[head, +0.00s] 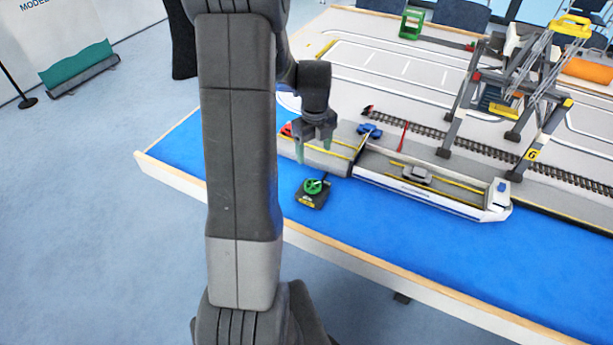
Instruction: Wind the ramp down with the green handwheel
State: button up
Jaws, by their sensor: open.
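The green handwheel (313,187) sits on a small dark base (312,199) on the blue table surface, in front of the quay. My gripper (316,150) is above and behind the handwheel in the picture, pointing down, open and apart from it. The ramp (366,146) appears as a tilted panel with a yellow edge at the left end of the white ferry (440,196). A blue car (369,130) is near the top of it. Whether the ramp touches the quay is too small to tell.
A grey car (416,174) stands on the ferry deck. A red lever or post (402,136) rises behind the ferry. The gantry crane (520,90) stands over the rail track (480,140) at the right. The blue surface (400,235) in front of the ferry is clear.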

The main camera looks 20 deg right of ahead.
aim_at(314, 185)
notch_tip(314, 185, down, 14)
jog(key=shift+r+p, duration=0.1)
jog(key=shift+p, duration=0.95)
jog(key=c, duration=1)
